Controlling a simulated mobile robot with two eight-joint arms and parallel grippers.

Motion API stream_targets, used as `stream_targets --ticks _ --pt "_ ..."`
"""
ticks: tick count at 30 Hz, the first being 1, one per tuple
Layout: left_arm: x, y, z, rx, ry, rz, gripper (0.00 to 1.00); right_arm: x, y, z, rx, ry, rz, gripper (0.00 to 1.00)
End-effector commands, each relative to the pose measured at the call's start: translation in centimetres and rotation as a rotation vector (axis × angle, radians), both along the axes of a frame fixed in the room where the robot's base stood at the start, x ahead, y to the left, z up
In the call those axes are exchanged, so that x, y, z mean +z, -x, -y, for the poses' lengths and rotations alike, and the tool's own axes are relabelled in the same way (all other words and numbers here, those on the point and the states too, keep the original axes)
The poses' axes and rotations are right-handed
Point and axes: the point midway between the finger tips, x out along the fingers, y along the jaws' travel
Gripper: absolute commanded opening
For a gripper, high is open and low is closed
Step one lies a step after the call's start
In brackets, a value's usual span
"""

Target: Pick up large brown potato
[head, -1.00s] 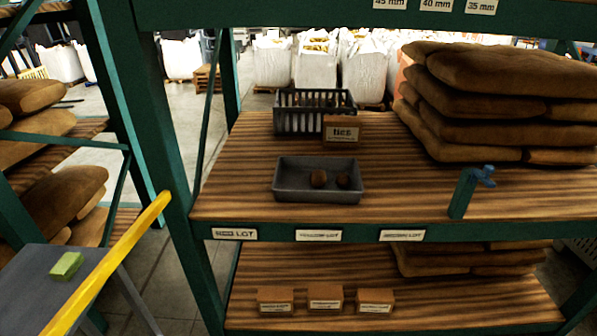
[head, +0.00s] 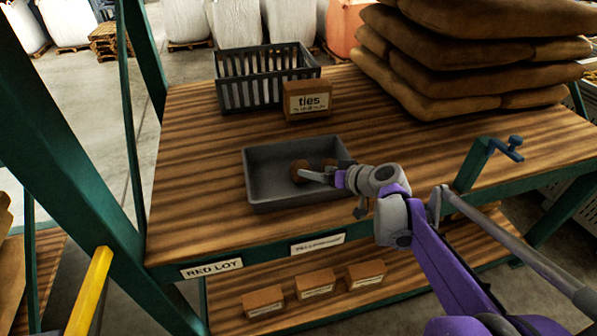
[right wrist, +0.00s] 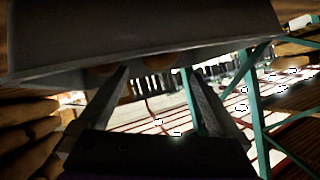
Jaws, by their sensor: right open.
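Two brown potatoes lie in a shallow grey tray (head: 262,190) on the upper shelf. The left potato (head: 299,169) looks the larger; the other (head: 328,163) lies just to its right, partly behind my right gripper. My right gripper (head: 318,177) is open, reaching in from the right over the tray's front side with a finger close to the left potato. I cannot tell whether they touch. In the right wrist view, the two fingers (right wrist: 158,74) are spread, with the tray (right wrist: 140,40) across the top and slivers of brown potato at its edge. My left gripper is not in view.
A box labelled ties (head: 307,100) and a dark slatted crate (head: 262,80) stand behind the tray. Stacked brown sacks (head: 460,60) fill the back right. A green post with a blue clamp (head: 485,160) rises at the shelf's front right. The shelf left of the tray is clear.

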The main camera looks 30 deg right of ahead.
Motion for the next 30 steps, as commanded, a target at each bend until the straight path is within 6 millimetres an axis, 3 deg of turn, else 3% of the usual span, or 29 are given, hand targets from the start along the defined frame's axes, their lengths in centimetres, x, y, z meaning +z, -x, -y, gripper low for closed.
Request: stream_targets --ticks 16,26,30 --pt "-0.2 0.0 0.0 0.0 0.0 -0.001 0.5 -3.5 -5.3 -1.3 0.002 0.0 -0.001 1.0" --pt "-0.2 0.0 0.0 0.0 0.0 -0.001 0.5 -3.8 -5.9 -1.3 -0.001 0.0 -0.001 1.0" --pt "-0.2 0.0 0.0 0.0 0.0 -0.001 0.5 -3.8 -5.9 -1.3 -0.001 0.001 -0.001 0.75"
